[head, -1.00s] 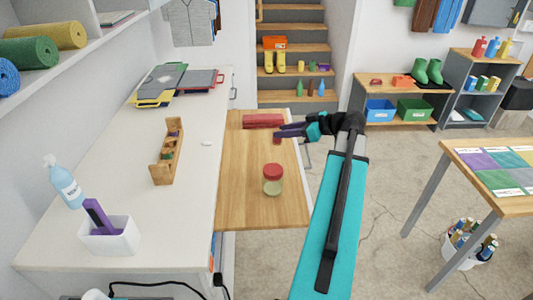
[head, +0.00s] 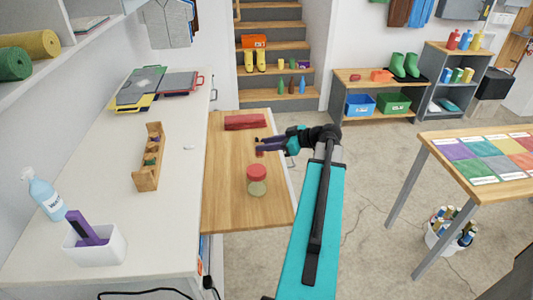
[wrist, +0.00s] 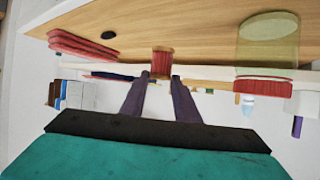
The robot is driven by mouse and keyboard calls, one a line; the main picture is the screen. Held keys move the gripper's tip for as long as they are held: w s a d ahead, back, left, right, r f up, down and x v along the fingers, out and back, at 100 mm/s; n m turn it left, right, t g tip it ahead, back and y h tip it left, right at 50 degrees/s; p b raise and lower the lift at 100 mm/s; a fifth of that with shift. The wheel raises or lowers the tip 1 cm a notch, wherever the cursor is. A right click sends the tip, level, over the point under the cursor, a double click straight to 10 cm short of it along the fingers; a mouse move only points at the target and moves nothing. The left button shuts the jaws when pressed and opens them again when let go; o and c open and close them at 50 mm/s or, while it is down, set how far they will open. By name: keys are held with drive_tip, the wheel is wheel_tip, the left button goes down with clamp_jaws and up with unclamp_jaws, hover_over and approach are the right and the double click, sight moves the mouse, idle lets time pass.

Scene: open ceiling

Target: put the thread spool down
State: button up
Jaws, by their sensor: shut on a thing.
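The thread spool is a small red cylinder with pale ends, seen between my fingertips in the wrist view (wrist: 162,64). My gripper (wrist: 161,76) is shut on it. In the head view my gripper (head: 260,146) is over the right part of the wooden board (head: 228,190), between a red folded item and a jar; the spool (head: 260,154) is small and partly hidden there. I cannot tell whether the spool touches the board.
A jar with a red lid (head: 257,180) stands nearer on the board. The red folded item (head: 245,122) lies at its far end. The board's left half is clear. A wooden rack (head: 148,172) stands on the white counter (head: 120,215).

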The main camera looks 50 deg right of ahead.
drive_tip(key=shift+f+p, duration=0.55)
drive_tip(key=shift+f, duration=1.55)
drive_tip(key=shift+f, duration=0.15)
drive_tip(key=o, duration=1)
drive_tip(key=shift+r, duration=0.25)
drive_tip(key=b+v, duration=0.3)
drive_tip(key=v, duration=0.9)
drive_tip(key=shift+f, duration=0.1)
